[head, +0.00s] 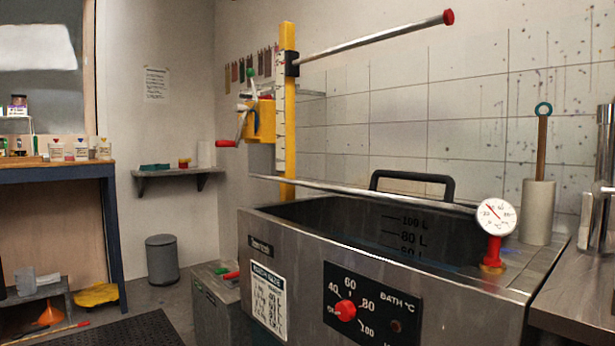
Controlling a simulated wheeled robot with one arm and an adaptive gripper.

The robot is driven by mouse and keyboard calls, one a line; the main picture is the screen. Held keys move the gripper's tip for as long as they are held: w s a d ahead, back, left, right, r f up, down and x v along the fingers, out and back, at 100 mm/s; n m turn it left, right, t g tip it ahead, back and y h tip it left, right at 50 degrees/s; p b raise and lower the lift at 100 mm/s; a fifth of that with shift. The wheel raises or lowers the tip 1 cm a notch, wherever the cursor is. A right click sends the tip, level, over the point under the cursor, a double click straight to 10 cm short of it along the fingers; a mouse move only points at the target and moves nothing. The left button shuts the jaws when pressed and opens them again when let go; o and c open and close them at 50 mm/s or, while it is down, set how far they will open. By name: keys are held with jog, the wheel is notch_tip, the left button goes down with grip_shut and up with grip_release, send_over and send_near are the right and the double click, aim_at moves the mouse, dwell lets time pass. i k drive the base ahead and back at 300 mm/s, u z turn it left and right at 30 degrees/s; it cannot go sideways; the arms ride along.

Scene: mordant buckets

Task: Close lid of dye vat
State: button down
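The dye vat (290,232) is a large steel tank in the middle and right foreground. Its top is open, and I see its dark inside wall (345,218) with volume marks. A black handle (411,178) rises at the vat's far edge, behind a thin steel bar or edge (340,189) that runs along the top. The handle may belong to the lid; I see no broad lid panel and cannot tell how the lid lies. My gripper is not in view.
A yellow post (287,60) with a crank (228,143) and a rod (375,40) stands behind the vat. A thermometer (495,216) and a white roll-like cylinder (538,211) stand at its right end. A steel counter (575,291) adjoins. A bin (161,260) stands left.

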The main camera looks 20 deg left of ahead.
aim_at(448, 205)
jog(key=u, duration=1.25)
jog(key=i, duration=0.95)
jog(key=u, duration=0.3)
